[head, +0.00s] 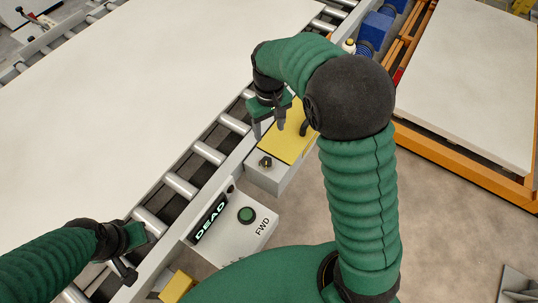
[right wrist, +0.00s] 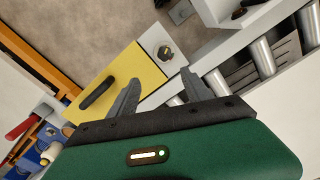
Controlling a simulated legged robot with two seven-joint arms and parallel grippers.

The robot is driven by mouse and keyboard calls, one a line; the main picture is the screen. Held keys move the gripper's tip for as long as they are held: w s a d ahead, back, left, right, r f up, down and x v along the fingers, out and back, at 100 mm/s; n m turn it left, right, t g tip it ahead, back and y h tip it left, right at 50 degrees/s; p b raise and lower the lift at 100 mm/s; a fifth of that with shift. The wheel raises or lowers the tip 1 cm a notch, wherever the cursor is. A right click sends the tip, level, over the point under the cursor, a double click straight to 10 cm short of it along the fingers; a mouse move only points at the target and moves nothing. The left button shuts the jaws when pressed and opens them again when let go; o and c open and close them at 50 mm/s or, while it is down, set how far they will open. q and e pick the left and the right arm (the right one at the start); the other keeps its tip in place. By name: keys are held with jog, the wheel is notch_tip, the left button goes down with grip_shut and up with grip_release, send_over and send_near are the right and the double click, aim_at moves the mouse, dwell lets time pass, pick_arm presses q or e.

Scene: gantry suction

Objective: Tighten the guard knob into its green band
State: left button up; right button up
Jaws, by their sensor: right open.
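A small dark knob (head: 265,162) sits on the grey box just below the yellow guard plate (head: 289,140). In the right wrist view the knob (right wrist: 165,52) is on the pale end of the box, beside the yellow plate (right wrist: 125,75) with its black handle (right wrist: 98,92). I cannot make out a green band around the knob. My right gripper (head: 269,125) is open and empty above the box, its fingers (right wrist: 160,80) pointing toward the knob but apart from it. My left gripper (head: 130,252) is over the roller conveyor's near edge; its jaw state is unclear.
A control box with a green button (head: 246,215) and a "DEAD" display (head: 210,220) is on the near rail. A large pale sheet (head: 120,100) lies on the rollers. An orange-framed table (head: 470,170) stands at the right. Bare floor lies between.

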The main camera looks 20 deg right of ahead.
send_near(266, 161)
jog(key=shift+s+a+f, duration=0.15)
jog(key=shift+a+f, duration=0.25)
jog(key=shift+a, duration=0.1)
jog(key=f, duration=0.2)
jog(key=d+f, duration=0.1)
jog(key=f, duration=0.5)
jog(key=shift+d, duration=0.4)
jog(key=shift+a, duration=0.6)
jog(key=shift+c, duration=3.3)
jog(key=shift+d, duration=0.35)
jog(key=c, duration=0.5)
grip_shut()
pick_arm(q)
jog(key=shift+s+a+f, duration=0.1)
jog(key=shift+a+f, duration=0.1)
jog(key=shift+a, duration=0.25)
jog(key=shift+s+a+f, duration=0.1)
jog(key=shift+a+f, duration=0.05)
jog(key=shift+a, duration=0.25)
pick_arm(e)
jog(key=shift+a, duration=0.15)
